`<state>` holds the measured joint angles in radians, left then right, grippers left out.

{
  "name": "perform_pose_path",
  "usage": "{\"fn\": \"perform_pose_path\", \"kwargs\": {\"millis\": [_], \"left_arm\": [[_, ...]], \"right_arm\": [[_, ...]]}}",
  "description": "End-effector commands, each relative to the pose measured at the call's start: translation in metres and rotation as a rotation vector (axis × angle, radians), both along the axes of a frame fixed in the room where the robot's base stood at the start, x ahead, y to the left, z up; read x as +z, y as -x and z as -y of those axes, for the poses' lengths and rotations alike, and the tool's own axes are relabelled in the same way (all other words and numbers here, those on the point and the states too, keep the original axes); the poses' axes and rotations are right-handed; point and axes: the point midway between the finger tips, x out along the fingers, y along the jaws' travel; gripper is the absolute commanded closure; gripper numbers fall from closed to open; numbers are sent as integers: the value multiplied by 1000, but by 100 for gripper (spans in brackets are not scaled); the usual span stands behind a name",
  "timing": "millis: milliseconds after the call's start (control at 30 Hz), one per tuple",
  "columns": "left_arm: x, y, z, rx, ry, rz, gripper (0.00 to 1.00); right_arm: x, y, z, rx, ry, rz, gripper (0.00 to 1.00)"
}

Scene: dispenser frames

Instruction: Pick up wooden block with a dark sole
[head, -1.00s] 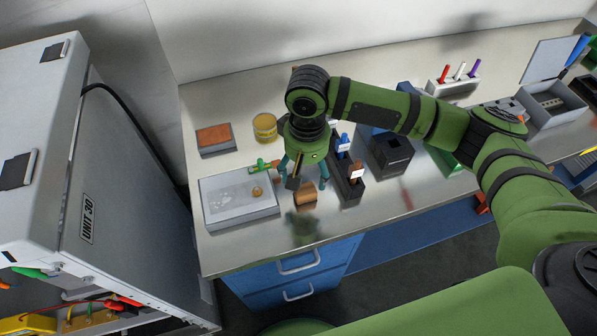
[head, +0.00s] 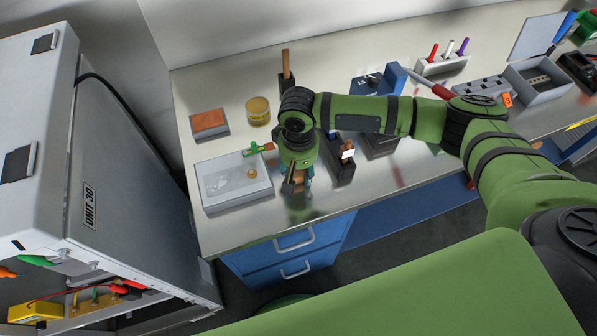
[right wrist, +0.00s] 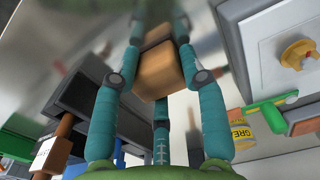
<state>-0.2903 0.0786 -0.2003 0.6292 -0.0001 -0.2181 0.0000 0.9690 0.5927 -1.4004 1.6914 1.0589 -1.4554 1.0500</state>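The wooden block (head: 298,177) is small and tan-brown. It stands on the steel bench near the front edge, mostly hidden under my right gripper in the head view. In the right wrist view the block (right wrist: 157,72) sits between the teal fingers, with a seam across its upper part; I cannot make out a dark sole. My right gripper (right wrist: 159,22) is pointing down, its fingers spread around the block. The fingers look open, with the tips close beside the block; contact is not clear. My left gripper is not in view.
A grey clear-topped box (head: 236,192) with a knob stands just left, with a green-handled item (head: 259,149) behind it. A black holder (head: 341,171) stands close on the right. A yellow tin (head: 258,111) and a brown-topped box (head: 210,130) are farther back. Bench front is clear.

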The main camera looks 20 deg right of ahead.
Motion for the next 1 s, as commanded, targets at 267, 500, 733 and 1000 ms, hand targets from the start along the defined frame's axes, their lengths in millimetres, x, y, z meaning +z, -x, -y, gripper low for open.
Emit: {"fn": "perform_pose_path", "kwargs": {"millis": [267,500,733,1000], "left_arm": [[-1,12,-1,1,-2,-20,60],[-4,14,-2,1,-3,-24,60],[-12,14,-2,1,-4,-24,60],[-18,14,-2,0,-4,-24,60]], "right_arm": [[-1,0,1,-1,2,0,91],[9,-1,0,-1,1,3,91],[52,-1,0,0,0,5,91],[94,-1,0,-2,0,2,91]]}}
